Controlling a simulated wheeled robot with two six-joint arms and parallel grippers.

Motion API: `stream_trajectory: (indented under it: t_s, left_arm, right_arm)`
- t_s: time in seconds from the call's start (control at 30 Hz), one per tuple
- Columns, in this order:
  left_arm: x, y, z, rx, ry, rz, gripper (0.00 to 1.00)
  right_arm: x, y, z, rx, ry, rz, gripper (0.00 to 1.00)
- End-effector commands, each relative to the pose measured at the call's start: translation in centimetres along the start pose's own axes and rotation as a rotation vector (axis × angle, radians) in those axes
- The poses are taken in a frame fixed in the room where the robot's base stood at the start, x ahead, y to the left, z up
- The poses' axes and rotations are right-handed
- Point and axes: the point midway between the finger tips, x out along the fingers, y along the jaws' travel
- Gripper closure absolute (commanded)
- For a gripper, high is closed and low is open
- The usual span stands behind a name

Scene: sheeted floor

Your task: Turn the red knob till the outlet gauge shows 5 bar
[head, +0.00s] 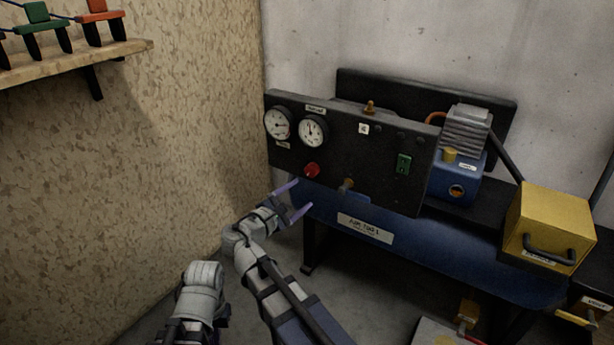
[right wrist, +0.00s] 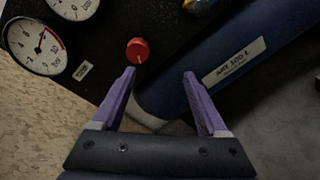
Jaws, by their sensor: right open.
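The red knob (head: 311,170) sits low on the left part of a black panel (head: 384,145). Two round white gauges are above it, a left gauge (head: 278,124) and a right gauge (head: 313,131). In the right wrist view the knob (right wrist: 137,50) is ahead of the fingers, nearer the left one. My left gripper is out of view.
A blue tank (head: 420,240) lies below the panel, close to my right gripper. A brass outlet (head: 346,185) sticks out right of the knob. A green switch (head: 403,164) and a yellow box (head: 548,226) are farther right. A chipboard wall (head: 150,150) stands at left.

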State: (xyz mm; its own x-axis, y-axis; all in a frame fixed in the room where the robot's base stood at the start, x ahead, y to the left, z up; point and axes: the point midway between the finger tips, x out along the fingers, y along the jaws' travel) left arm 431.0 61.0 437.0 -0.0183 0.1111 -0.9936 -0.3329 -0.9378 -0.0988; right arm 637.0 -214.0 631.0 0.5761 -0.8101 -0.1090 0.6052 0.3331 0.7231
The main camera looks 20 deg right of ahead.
Motion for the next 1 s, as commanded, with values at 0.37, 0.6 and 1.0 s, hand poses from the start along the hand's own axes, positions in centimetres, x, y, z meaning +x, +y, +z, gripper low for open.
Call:
stream_trajectory:
  t_s: [0.37, 0.6, 1.0]
  left_arm:
    - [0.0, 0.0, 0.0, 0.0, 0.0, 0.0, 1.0]
    - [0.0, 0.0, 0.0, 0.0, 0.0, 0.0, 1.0]
    - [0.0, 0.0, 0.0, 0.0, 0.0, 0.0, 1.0]
  right_arm:
    - [-0.7, 2.9, 0.4, -0.105, -0.053, 0.106, 0.24]
    - [2.7, 3.2, 0.6, -0.103, -0.055, 0.102, 0.24]
    - [6.6, 3.6, 0.8, -0.101, -0.052, 0.104, 0.24]
